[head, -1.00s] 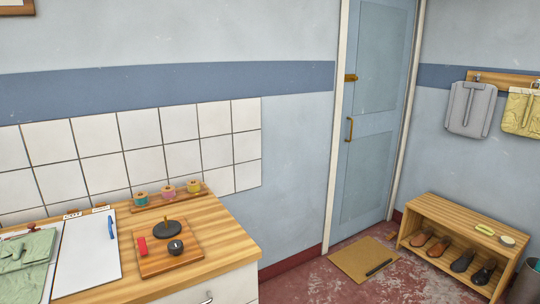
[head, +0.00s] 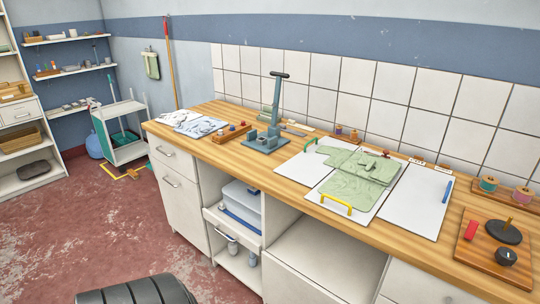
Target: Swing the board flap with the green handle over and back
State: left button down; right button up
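A white folding board lies on the wooden counter. Its left flap (head: 291,168) lies flat on the left side, with the green handle (head: 311,144) near its back edge. A pale green garment (head: 352,191) lies over the middle of the board and hides part of it. The front part carries a yellow handle (head: 336,205). The right flap (head: 414,208) lies flat with a blue handle (head: 447,192), and a red handle (head: 391,156) is at the back. Neither gripper is in view.
A blue-grey press (head: 267,138) stands left of the board. A wooden tray (head: 490,262) with small tools is at the right. Folded cloths (head: 190,124) lie at the counter's left end. The counter front edge (head: 290,193) is bare before the board.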

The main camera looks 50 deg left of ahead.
aim_at(307, 168)
jog(key=u, duration=1.35)
jog(key=z, duration=0.35)
jog(key=i+j+z, duration=0.3)
jog(key=j+z, duration=0.25)
jog(key=i+j+z, duration=0.15)
jog(key=j+z, duration=0.15)
jog(key=j, duration=0.15)
